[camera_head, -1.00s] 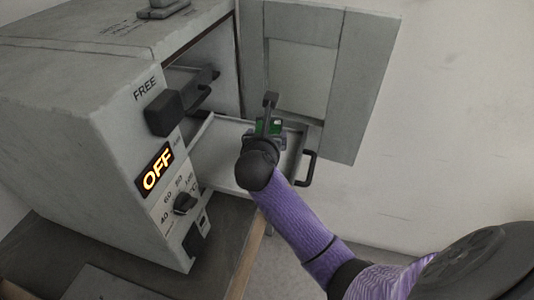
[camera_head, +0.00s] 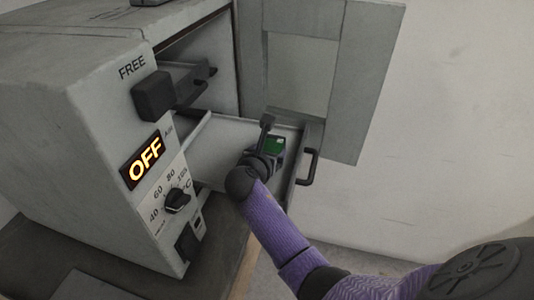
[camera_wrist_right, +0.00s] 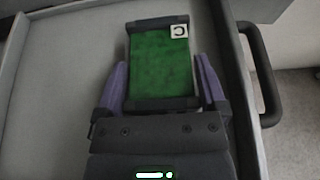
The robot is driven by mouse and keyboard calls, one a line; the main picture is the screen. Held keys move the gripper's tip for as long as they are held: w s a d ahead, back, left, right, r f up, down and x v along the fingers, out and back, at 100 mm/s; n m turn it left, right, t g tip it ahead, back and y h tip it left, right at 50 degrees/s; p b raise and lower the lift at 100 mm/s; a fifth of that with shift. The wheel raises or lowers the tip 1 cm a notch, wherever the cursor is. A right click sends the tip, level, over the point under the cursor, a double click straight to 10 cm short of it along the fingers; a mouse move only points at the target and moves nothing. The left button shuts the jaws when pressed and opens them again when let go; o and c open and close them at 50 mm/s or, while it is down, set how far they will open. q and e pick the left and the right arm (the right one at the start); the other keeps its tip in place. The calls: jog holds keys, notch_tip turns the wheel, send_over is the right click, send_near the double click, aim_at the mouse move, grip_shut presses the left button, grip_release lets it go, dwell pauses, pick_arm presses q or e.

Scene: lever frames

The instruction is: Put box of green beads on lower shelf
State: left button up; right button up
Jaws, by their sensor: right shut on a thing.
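The box of green beads (camera_head: 276,145) has a green face, dark ends and a small white label, clear in the right wrist view (camera_wrist_right: 160,65). My right gripper (camera_head: 268,152) is shut on it, with a purple finger along each side in the wrist view. The box is over the front part of the pulled-out lower shelf (camera_head: 218,155), a pale tray with raised rims. I cannot tell whether the box touches the tray floor. My left gripper is not in view.
The grey oven-like cabinet (camera_head: 75,95) stands open, its display reading OFF (camera_head: 146,158). Its door (camera_head: 365,90) is swung open behind the shelf. A dark upper shelf (camera_head: 190,88) sits inside. The shelf's black handle (camera_head: 309,168) is to the right. The tray's left part is bare.

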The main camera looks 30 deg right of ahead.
jog(key=o, duration=1)
jog(key=shift+o, duration=0.2)
jog(key=p+v, duration=0.2)
jog(key=v, duration=0.3)
jog(key=p+v, duration=0.2)
jog(key=v, duration=0.4)
jog(key=shift+r, duration=0.3)
jog(key=shift+s+a, duration=0.25)
jog(key=shift+a, duration=0.15)
